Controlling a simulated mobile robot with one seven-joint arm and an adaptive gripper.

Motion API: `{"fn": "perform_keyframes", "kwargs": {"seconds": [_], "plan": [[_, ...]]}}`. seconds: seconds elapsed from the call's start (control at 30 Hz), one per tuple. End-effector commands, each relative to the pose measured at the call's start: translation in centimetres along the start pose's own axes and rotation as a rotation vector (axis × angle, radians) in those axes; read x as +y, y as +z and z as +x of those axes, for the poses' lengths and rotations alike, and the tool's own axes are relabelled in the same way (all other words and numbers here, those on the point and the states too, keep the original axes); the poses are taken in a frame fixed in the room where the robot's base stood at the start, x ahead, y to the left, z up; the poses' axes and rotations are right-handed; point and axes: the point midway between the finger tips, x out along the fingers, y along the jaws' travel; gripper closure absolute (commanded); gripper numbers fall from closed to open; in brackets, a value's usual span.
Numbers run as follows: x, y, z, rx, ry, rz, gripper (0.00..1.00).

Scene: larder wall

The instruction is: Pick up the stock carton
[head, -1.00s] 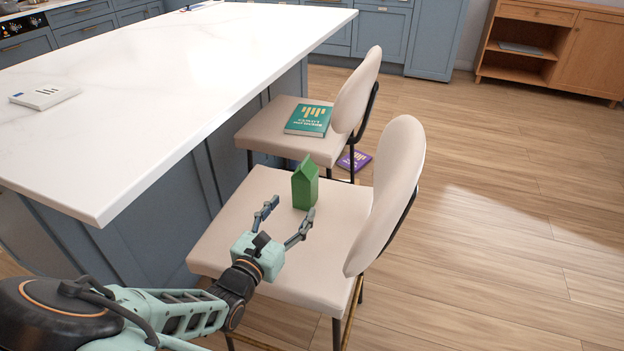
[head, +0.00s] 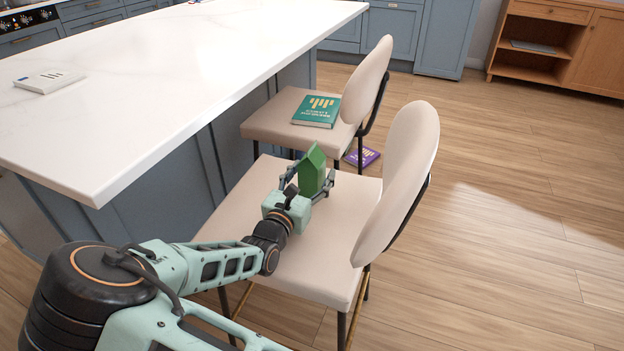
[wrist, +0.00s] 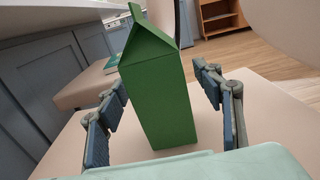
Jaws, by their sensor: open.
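The stock carton (head: 312,170) is green with a gabled top and stands upright on the seat of the nearer chair (head: 326,240). In the wrist view the carton (wrist: 158,90) stands between my two fingers, with a visible gap on each side. My gripper (head: 308,182) is open around the carton, low over the seat. In the wrist view my gripper (wrist: 162,108) has its left finger close to the carton's left side and its right finger a little apart from it. The carton's lower part is partly hidden by my gripper in the head view.
The nearer chair's rounded backrest (head: 400,180) rises right of the carton. A white-topped island (head: 190,80) stands to the left. A green book (head: 316,111) lies on the farther chair (head: 270,124). A purple book (head: 362,157) lies on the floor. The floor at right is clear.

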Motion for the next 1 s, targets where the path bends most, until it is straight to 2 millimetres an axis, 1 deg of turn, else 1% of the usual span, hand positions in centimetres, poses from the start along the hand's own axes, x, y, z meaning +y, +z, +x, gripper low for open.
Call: {"fn": "perform_keyframes", "kwargs": {"seconds": [0.2, 0.23, 0.73, 1.0], "plan": [[0.03, 0.04, 0.09, 0.001, 0.0, 0.0, 0.39], [0.03, 0.05, 0.09, 0.001, 0.0, 0.001, 0.41], [0.03, 0.04, 0.07, 0.0, 0.0, 0.001, 0.96], [0.03, 0.29, 0.1, -0.002, 0.0, 0.002, 0.97]]}}
